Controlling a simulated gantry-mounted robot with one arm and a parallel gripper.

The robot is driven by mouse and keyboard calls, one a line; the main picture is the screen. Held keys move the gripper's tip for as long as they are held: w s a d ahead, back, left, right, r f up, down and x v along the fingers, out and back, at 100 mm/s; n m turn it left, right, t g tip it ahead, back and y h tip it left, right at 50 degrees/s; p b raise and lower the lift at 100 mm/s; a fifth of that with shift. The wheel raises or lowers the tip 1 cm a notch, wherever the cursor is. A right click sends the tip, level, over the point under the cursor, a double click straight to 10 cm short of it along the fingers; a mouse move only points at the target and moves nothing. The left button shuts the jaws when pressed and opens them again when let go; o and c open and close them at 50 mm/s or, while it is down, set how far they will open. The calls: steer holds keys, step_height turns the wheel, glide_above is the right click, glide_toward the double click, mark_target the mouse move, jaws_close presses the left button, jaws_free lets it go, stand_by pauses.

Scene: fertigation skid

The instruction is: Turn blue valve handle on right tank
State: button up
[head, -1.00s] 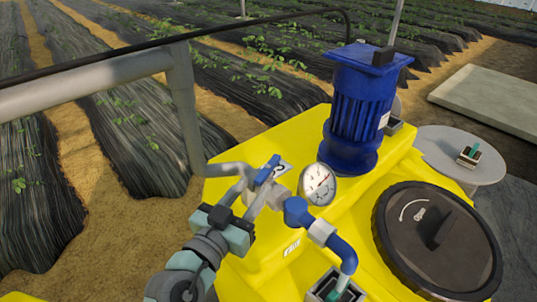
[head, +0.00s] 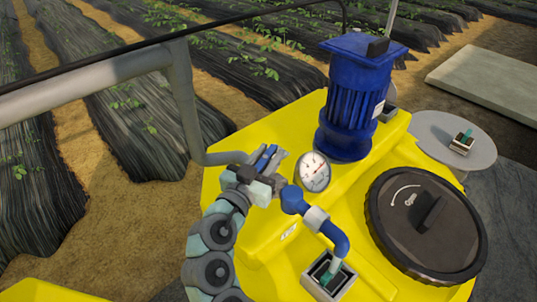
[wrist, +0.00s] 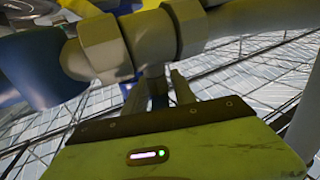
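The blue valve handle (head: 264,158) sits on a grey pipe fitting on the yellow tank (head: 236,232), left of the round gauge (head: 315,171). My gripper (head: 266,160) is at the handle, with its fingers on either side of it. In the wrist view, the fingers of my gripper (wrist: 162,92) stand apart below a grey fitting (wrist: 150,38), with a dark bluish part between them. Whether they press on the handle cannot be told. The handle is partly hidden by the fingers.
A blue motor (head: 354,100) stands behind the gauge. A blue elbow pipe (head: 330,233) and a black round lid (head: 427,225) lie to the right. A grey pipe rail (head: 185,105) rises at the left. Planted rows lie beyond the tank.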

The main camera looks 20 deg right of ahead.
jaws_close()
steer(key=shift+f+b, duration=0.1)
steer(key=shift+b, duration=0.2)
steer(key=b, duration=0.2)
steer(key=shift+f+m+g+h+b, duration=0.3)
steer(key=shift+g+b, duration=0.05)
steer(key=shift+g, duration=0.05)
steer(key=g+b, duration=0.1)
steer(key=b, duration=0.2)
steer(key=shift+m+h, duration=0.3)
steer(key=shift+m, duration=0.1)
steer(key=m+g+h+b, duration=0.1)
steer(key=g+b, duration=0.1)
steer(key=b, duration=0.3)
steer(key=shift+s+m, duration=0.15)
steer(key=shift+m, duration=0.25)
steer(key=shift+s+d+r+m+g+h+b, duration=0.1)
steer(key=shift+r+m+g+h+b, duration=0.15)
steer(key=shift+m+g+h+b, duration=0.5)
steer(key=shift+r+g, duration=0.1)
steer(key=shift+g, duration=0.25)
